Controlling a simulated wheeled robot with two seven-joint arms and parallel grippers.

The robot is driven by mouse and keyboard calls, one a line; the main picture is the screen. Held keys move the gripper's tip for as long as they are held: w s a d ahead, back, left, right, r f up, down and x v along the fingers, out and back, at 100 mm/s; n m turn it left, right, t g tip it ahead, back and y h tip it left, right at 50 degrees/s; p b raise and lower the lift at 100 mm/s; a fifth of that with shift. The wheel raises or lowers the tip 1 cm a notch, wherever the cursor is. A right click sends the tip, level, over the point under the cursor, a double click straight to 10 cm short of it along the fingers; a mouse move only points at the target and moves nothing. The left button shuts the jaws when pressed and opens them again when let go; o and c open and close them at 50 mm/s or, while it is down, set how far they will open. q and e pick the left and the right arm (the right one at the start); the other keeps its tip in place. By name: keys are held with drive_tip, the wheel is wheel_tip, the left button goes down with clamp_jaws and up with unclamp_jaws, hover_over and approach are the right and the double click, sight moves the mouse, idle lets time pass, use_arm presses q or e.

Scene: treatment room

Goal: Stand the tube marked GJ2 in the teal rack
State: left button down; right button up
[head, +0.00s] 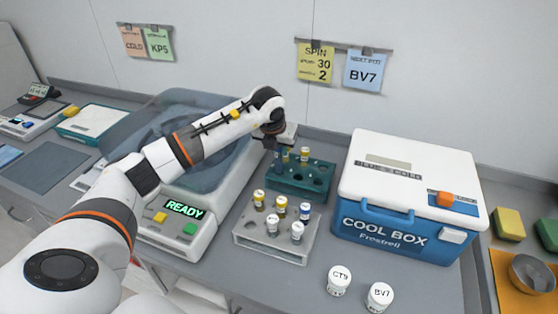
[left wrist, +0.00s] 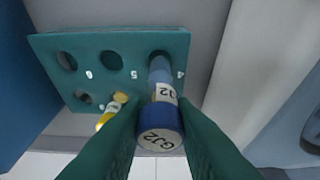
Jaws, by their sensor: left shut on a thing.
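The tube marked GJ2 (left wrist: 160,122) has a blue cap and a clear blue-tinted body with a white label. My left gripper (left wrist: 160,140) is shut on it near the cap. In the left wrist view its lower end is at a corner hole of the teal rack (left wrist: 145,40) and appears to be inside it; how deep is unclear. In the head view the teal rack (head: 288,188) stands between the centrifuge and the cool box, with my left gripper (head: 278,147) over its back left. A yellow-capped tube (left wrist: 113,108) stands in the rack beside GJ2. My right gripper is out of view.
A grey rack (head: 270,246) with several capped tubes stands in front of the teal rack. The centrifuge (head: 185,222) reading READY is left, the cool box (head: 395,230) right. White jars CT9 (head: 339,281) and BV7 (head: 379,297) stand at the front.

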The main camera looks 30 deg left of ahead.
sight(277, 155)
use_arm(q)
wheel_tip(277, 155, down, 4)
drive_tip(key=shift+f+p, duration=0.1)
drive_tip(key=shift+p, duration=0.4)
drive_tip(key=shift+f, duration=0.15)
drive_tip(key=c, duration=1.2)
unclamp_jaws()
drive_tip(key=shift+f, duration=0.1)
